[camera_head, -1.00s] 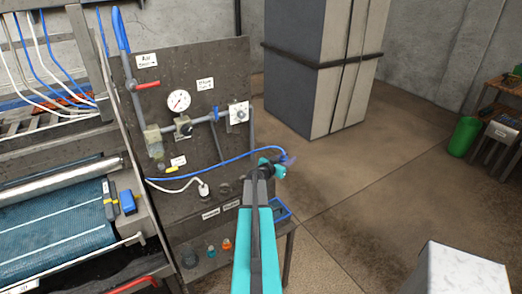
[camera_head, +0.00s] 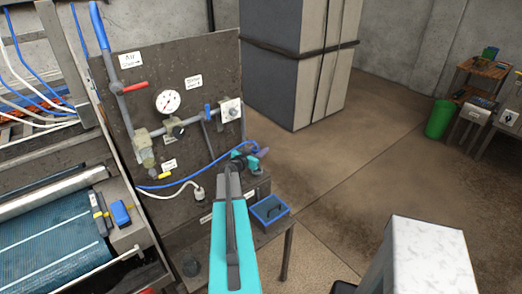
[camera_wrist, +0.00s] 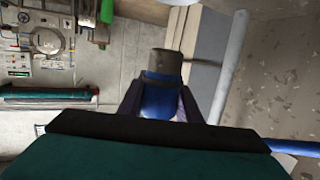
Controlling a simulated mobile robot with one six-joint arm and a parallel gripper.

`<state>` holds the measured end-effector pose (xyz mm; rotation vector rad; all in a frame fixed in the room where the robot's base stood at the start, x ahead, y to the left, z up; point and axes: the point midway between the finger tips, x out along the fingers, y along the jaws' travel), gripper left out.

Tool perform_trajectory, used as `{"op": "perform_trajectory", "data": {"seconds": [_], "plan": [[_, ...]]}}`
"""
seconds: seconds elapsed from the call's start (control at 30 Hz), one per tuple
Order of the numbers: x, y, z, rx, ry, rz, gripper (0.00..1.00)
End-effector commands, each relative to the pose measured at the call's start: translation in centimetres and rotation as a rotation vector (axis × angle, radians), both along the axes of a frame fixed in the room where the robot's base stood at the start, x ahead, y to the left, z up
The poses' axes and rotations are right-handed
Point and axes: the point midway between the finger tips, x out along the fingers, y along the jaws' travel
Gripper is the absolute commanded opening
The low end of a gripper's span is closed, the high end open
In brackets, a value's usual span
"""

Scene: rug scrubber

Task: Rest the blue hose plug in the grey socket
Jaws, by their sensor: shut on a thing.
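My gripper (camera_head: 250,157) is shut on the blue hose plug (camera_wrist: 160,98) and holds it above the bench. In the wrist view the plug sits between the fingers, with its grey-brown tip pointing away from the gripper. In the head view only a small blue-purple end of it shows beside the fingers. Its blue hose (camera_head: 165,186) runs left along the panel and shows at the right of the wrist view (camera_wrist: 293,147). I cannot make out the grey socket; my arm covers part of the bench where small labels show.
A white plug (camera_head: 198,193) with a white hose stands on the bench left of my arm. A blue tray (camera_head: 269,209) is at the bench's right end. Behind is a panel with a gauge (camera_head: 168,101), pipes and valves. A blue block (camera_head: 121,213) lies at left.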

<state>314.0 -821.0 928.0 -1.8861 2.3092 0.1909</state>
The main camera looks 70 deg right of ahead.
Motion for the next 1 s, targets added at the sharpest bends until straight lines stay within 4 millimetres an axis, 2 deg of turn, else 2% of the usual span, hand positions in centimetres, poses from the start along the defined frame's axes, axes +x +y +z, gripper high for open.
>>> {"op": "perform_trajectory", "data": {"seconds": [0.27, 1.0], "plan": [[-0.6, -0.3, -0.5, -0.001, 0.000, -0.007, 0.04], [-0.8, -0.4, -3.9, -0.001, 0.001, -0.009, 0.04]]}}
